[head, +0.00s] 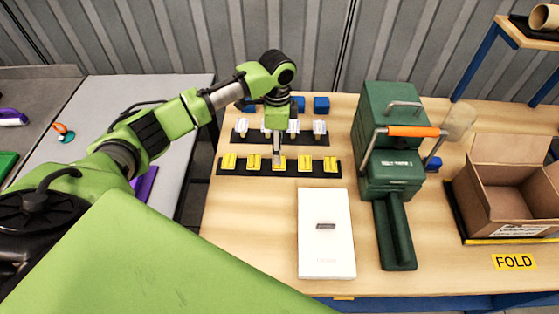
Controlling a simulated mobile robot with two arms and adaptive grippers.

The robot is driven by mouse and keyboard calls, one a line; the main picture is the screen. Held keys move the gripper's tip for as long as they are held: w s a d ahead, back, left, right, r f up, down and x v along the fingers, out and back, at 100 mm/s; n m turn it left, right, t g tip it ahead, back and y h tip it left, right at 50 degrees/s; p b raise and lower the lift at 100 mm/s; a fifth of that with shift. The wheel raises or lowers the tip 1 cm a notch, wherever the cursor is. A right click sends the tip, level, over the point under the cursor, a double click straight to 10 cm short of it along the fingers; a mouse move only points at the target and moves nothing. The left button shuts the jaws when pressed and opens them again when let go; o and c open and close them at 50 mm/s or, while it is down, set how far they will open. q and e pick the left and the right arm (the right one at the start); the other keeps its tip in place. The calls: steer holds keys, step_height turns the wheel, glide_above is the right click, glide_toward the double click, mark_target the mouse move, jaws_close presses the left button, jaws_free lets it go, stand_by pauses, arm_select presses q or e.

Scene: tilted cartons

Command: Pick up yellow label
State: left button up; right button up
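Several yellow labels (305,163) stand in a row on a black strip (234,173) on the wooden table. My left gripper (277,155) points down at the middle yellow label (279,163), and its tips are at or just above it. The gripper looks narrow and small here, so I cannot tell whether its fingers are apart or touch the label. My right gripper is not in view.
Behind is a second black strip with white pieces (320,127) and several blue blocks (321,104). A white box (326,234) lies in front. A green machine (390,150) with an orange handle (413,131) stands right, then an open carton (512,190).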

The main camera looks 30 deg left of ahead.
arm_select(q)
steer(key=shift+s+f, duration=0.1)
steer(key=shift+f, duration=0.3)
steer(key=f, duration=0.1)
steer(key=f+p, duration=0.1)
steer(key=f, duration=0.1)
steer(key=shift+s+d+f+p, duration=0.1)
steer(key=shift+s+f+p, duration=0.1)
steer(key=shift+f+p, duration=0.1)
steer(key=shift+f, duration=0.45)
steer(key=shift+f, duration=0.15)
steer(key=c, duration=0.8)
